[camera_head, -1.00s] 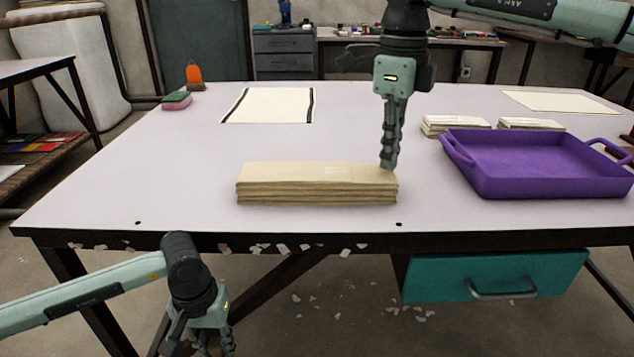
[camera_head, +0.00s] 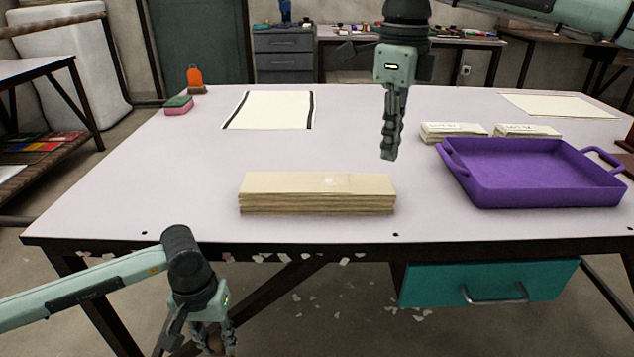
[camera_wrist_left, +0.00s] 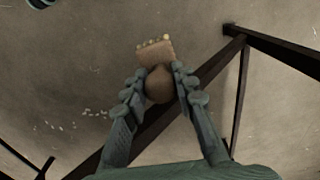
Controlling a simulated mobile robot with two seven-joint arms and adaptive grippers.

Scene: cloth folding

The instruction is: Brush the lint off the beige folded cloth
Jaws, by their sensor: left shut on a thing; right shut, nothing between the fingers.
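The beige folded cloth (camera_head: 317,195) lies as a flat stack near the front of the table, with a small pale patch on top that may be lint. My right gripper (camera_head: 389,157) is shut and empty, pointing down just above and behind the cloth's right end, apart from it. My left gripper (camera_head: 213,348) hangs low in front of the table edge. In the left wrist view it (camera_wrist_left: 160,92) is shut on a brown brush-like thing (camera_wrist_left: 158,72) with a rounded grip and a row of pale tufts at its far end.
A purple tray (camera_head: 535,185) with handles stands at the right. Small folded stacks (camera_head: 455,132) lie behind it. A black-striped sheet (camera_head: 270,110) lies at the back. A sponge (camera_head: 178,105) and an orange-handled brush (camera_head: 195,80) are at the back left. The table left of the cloth is clear.

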